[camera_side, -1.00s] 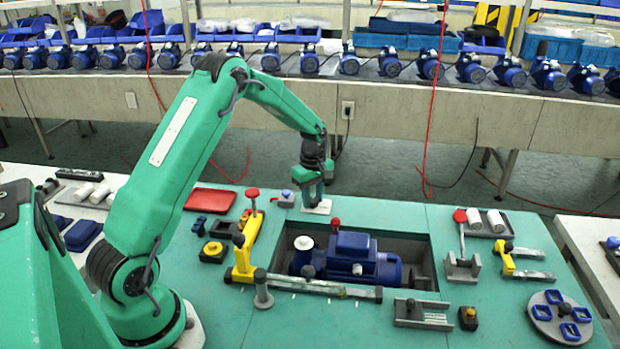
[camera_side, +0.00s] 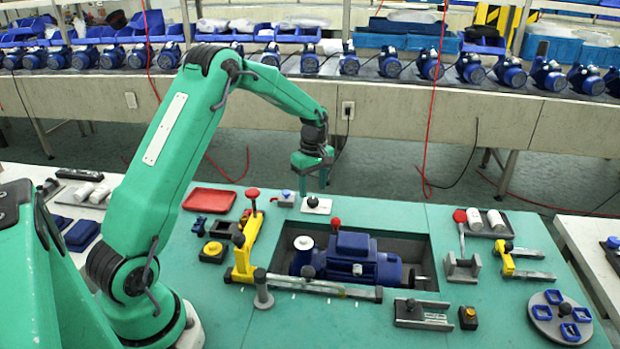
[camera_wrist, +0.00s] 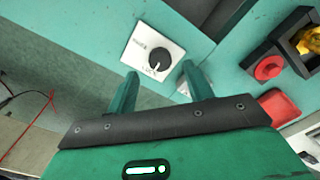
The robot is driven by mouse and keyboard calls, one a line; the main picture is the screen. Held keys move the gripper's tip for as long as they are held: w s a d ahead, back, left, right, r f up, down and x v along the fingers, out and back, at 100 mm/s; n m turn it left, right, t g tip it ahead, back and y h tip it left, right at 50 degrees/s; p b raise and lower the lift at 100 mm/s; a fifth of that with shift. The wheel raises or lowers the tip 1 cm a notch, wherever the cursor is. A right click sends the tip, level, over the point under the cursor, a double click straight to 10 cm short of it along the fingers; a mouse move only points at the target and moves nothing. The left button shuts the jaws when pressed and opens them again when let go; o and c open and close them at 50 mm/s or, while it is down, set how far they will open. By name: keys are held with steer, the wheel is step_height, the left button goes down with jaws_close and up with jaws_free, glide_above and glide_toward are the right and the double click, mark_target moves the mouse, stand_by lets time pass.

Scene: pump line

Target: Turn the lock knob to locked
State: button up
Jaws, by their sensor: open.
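The lock knob (camera_side: 313,200) is a round black knob on a white plate (camera_side: 325,208) at the back edge of the green table, behind the pump recess. In the wrist view the knob (camera_wrist: 159,58) shows whole, with a pale pointer line towards its lower side. Small print on the plate is too blurred to read surely. My gripper (camera_side: 314,187) is open and empty above the knob, clear of it. In the wrist view its two fingers (camera_wrist: 160,72) lie on either side below the knob, with nothing between them.
A blue pump (camera_side: 352,255) lies in the table recess, with a yellow clamp (camera_side: 243,255) at its left. A red tray (camera_side: 209,200) and a small blue-topped switch (camera_side: 286,196) are left of the plate.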

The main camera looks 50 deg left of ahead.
mark_target(313, 200)
steer(key=shift+r, duration=1.95)
steer(key=shift+r, duration=0.15)
steer(key=shift+d+r, duration=0.2)
steer(key=shift+r, duration=0.05)
steer(key=s+d+r+m+t, duration=0.3)
steer(key=s+d+r+m, duration=0.65)
steer(key=r, duration=0.45)
steer(key=s+d+m+t, duration=0.1)
steer(key=s+d+m, duration=0.3)
steer(key=s, duration=0.4)
steer(key=s+d+m+t, duration=0.1)
steer(key=s+d+m, duration=0.3)
steer(key=s, duration=0.5)
steer(key=shift+s+r+m+t, duration=0.3)
steer(key=shift+r+m, duration=0.05)
steer(key=shift+r, duration=0.1)
